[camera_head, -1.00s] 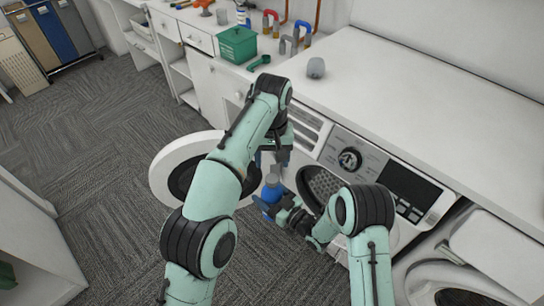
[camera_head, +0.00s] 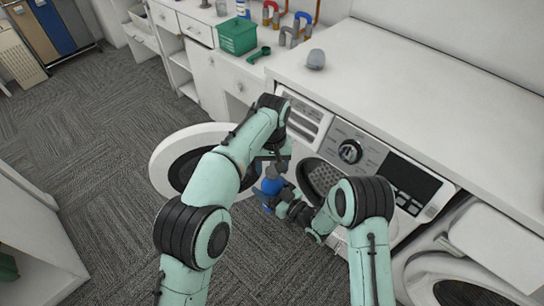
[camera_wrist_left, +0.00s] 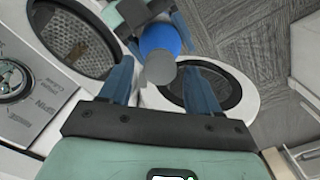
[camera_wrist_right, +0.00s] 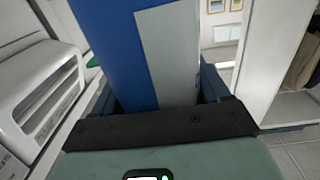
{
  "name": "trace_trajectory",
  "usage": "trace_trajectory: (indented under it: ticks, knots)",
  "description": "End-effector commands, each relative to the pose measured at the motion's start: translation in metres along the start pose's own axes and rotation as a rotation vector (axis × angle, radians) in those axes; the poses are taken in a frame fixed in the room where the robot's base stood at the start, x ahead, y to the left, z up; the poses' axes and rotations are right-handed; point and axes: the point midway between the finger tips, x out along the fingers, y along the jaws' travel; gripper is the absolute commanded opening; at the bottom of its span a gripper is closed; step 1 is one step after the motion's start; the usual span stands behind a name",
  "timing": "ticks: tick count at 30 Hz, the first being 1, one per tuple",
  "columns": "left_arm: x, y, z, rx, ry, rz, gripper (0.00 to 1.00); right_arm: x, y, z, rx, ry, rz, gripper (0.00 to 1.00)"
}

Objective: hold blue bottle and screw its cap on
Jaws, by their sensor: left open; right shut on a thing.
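The blue bottle (camera_head: 271,187) is held in front of the open washing machine, and fills much of the right wrist view (camera_wrist_right: 112,50) with its pale label. My right gripper (camera_head: 284,196) is shut on the bottle's body. A round grey cap (camera_wrist_left: 160,69) shows at the top of the bottle in the left wrist view. Whether it is seated on the neck, I cannot tell. My left gripper (camera_wrist_left: 160,85) is open, with its fingers apart on either side of the grey cap. In the head view the left arm partly hides the bottle's top.
The washing machine's round door (camera_head: 168,160) stands open to the left of the bottle. The white counter (camera_head: 430,110) carries a small grey object (camera_head: 316,59). A green basket (camera_head: 238,36) and pipe pieces stand farther back. Carpet floor on the left is clear.

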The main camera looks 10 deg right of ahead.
Motion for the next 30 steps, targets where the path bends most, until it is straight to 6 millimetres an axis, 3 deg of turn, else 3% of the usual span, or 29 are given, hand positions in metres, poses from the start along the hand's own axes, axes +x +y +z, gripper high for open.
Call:
trace_trajectory:
  ticks: [12,14,18,23,27,30]
  knots:
    - [0.0092,-0.0002,-0.0001,0.000,0.000,0.000,0.62,0.0005,0.0001,-0.0015,-0.001,0.004,0.000,0.00]
    - [0.0092,-0.0002,-0.0001,0.000,0.000,0.000,0.46,0.0005,0.0001,-0.0015,-0.001,0.004,0.000,0.00]
    - [0.0091,-0.0001,-0.0001,0.000,0.000,0.000,0.03,0.0005,0.0001,-0.0015,-0.001,0.004,0.000,0.00]
    - [0.0090,-0.0002,-0.0001,0.008,0.000,0.000,0.02,0.0005,0.0001,-0.0015,-0.001,0.004,0.000,0.00]
    - [0.0093,-0.0006,-0.0002,0.151,0.000,0.000,0.02,0.0005,0.0001,-0.0015,-0.001,0.004,0.000,0.00]
    - [0.0092,-0.0004,-0.0001,0.152,0.000,0.000,0.02,0.0005,0.0001,-0.0015,-0.001,0.004,0.000,0.00]
